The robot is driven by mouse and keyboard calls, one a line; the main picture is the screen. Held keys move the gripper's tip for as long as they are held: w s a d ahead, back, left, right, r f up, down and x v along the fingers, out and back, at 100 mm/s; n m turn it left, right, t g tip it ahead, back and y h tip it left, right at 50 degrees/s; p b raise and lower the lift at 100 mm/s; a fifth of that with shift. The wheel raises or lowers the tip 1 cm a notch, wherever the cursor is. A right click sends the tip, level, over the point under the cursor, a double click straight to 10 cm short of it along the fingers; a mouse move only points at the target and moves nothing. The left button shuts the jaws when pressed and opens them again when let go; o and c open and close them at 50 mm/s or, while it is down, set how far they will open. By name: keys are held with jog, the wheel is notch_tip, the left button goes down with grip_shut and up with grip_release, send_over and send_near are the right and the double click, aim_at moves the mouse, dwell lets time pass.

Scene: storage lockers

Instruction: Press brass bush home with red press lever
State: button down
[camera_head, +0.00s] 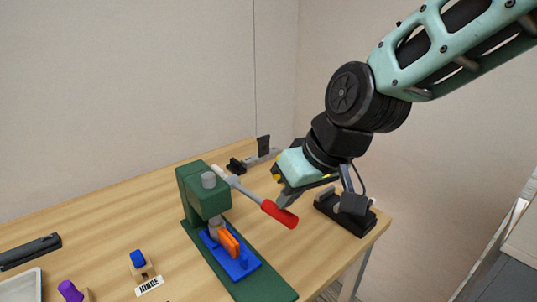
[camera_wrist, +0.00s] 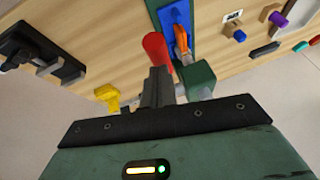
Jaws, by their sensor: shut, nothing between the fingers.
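The green press (camera_head: 194,191) stands on the table with its lever raised out to the right. The lever ends in a red handle (camera_head: 279,213), also in the wrist view (camera_wrist: 155,48). Under the ram is a blue fixture (camera_head: 243,266) with an orange piece (camera_head: 229,243) on it; both show in the wrist view. I cannot make out the brass bush; the press head and orange piece may hide it. My gripper (camera_head: 284,202) is shut and empty, close to the red handle. In the wrist view its fingertips (camera_wrist: 158,72) overlap the handle's near end; I cannot tell whether they touch.
A black device (camera_head: 345,214) stands at the table's right edge, and a grey clamp-like device (camera_head: 257,156) lies behind the press. A blue knob (camera_head: 138,259), a purple knob (camera_head: 70,291) and a pale tray (camera_head: 22,286) are at left. A yellow piece (camera_wrist: 110,97) is near my gripper.

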jog(key=shift+s+d+f+b, duration=0.1)
jog(key=shift+s+f+b, duration=0.1)
jog(key=shift+f+b, duration=0.25)
jog(key=shift+f, duration=0.1)
